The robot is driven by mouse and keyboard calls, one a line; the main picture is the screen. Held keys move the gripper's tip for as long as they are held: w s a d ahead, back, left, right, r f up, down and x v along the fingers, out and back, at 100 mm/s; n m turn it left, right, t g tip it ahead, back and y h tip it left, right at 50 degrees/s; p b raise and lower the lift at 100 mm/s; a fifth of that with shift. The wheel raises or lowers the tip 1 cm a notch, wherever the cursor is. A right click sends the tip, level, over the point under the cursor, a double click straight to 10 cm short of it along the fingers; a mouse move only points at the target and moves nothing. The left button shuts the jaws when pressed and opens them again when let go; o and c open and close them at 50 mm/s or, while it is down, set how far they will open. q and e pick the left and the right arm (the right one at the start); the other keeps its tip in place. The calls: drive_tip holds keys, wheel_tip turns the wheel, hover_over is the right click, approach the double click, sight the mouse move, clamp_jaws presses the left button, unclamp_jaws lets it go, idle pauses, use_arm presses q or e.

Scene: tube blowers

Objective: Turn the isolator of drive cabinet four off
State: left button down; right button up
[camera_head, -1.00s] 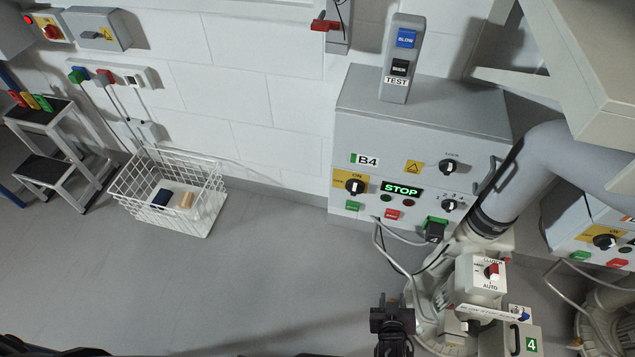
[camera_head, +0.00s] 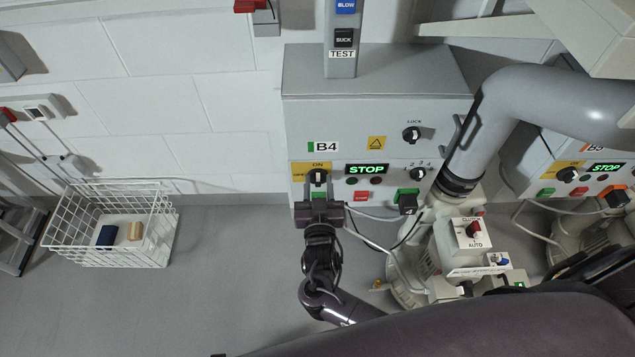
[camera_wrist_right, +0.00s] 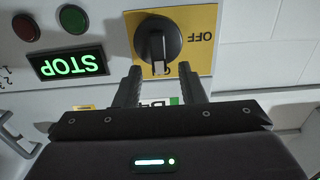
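Drive cabinet B4 (camera_head: 420,98) is a grey box against the wall with a lit STOP display (camera_head: 367,170). Its isolator (camera_head: 318,178) is a black rotary knob on a yellow plate marked ON at the top and OFF at the left. In the right wrist view, which is upside down, the knob (camera_wrist_right: 158,40) has its white pointer towards the ON side. My right gripper (camera_head: 319,197) is in front of the isolator. Its two fingers (camera_wrist_right: 161,76) are open, one to each side below the knob in the wrist view; contact cannot be told. My left gripper is not in view.
A TEST pendant (camera_head: 342,60) with BLOW and SUCK buttons stands on the cabinet. A green button (camera_head: 299,204) and red button (camera_head: 360,196) sit below the isolator. A large grey pipe (camera_head: 490,140) and blower stand at right. A wire basket (camera_head: 150,250) is at left.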

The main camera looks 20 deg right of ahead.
drive_tip(key=shift+w+d, duration=0.1)
drive_tip(key=shift+w, duration=0.1)
drive_tip(key=shift+c, duration=0.2)
clamp_jaws()
